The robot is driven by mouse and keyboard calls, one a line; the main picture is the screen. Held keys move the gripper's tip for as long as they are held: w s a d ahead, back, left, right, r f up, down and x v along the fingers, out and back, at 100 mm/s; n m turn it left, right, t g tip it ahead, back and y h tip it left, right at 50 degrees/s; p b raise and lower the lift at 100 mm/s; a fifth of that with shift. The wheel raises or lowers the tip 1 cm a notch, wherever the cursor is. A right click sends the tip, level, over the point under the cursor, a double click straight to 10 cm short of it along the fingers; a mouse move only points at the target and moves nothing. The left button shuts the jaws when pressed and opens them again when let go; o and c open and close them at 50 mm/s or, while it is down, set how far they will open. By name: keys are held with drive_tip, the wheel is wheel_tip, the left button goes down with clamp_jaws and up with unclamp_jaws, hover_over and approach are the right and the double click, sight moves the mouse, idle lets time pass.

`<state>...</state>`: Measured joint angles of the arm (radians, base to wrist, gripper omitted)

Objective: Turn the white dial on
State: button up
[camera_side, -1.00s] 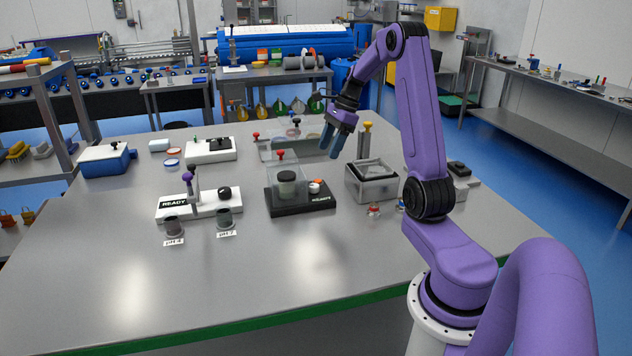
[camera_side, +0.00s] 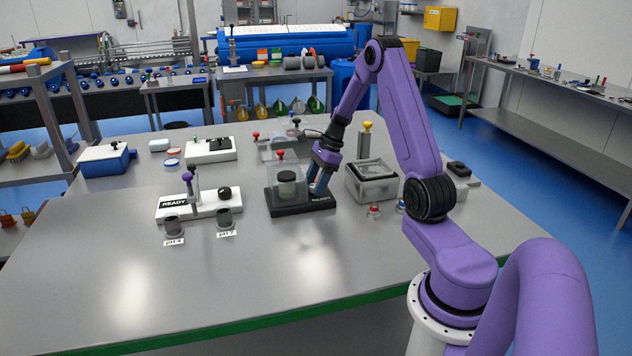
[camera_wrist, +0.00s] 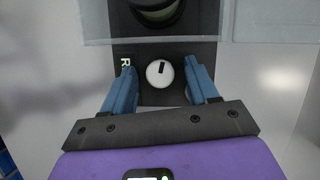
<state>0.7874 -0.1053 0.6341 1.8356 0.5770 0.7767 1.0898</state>
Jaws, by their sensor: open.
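The white dial (camera_wrist: 159,73) shows in the wrist view as a round knob with a black pointer mark, on the black base of a device (camera_wrist: 150,52). My gripper (camera_wrist: 160,82) is open, its two blue fingers standing to the left and right of the dial with gaps on both sides. In the side view my gripper (camera_side: 319,183) points down at the right end of the black base (camera_side: 290,209), and its fingers hide the dial there. I cannot tell whether the fingertips touch the base.
A grey box (camera_side: 372,183) stands close to the right of my gripper. A white READY device (camera_side: 200,206) is to the left. The table front is clear.

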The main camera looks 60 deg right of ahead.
drive_tip(key=shift+c, duration=0.2)
drive_tip(key=c, duration=1)
drive_tip(key=shift+w+n+g, duration=0.1)
drive_tip(key=shift+n+g, duration=0.5)
drive_tip(key=shift+n, duration=1)
drive_tip(key=o, duration=1)
drive_tip(key=shift+o, duration=0.2)
drive_tip(key=shift+y, duration=0.3)
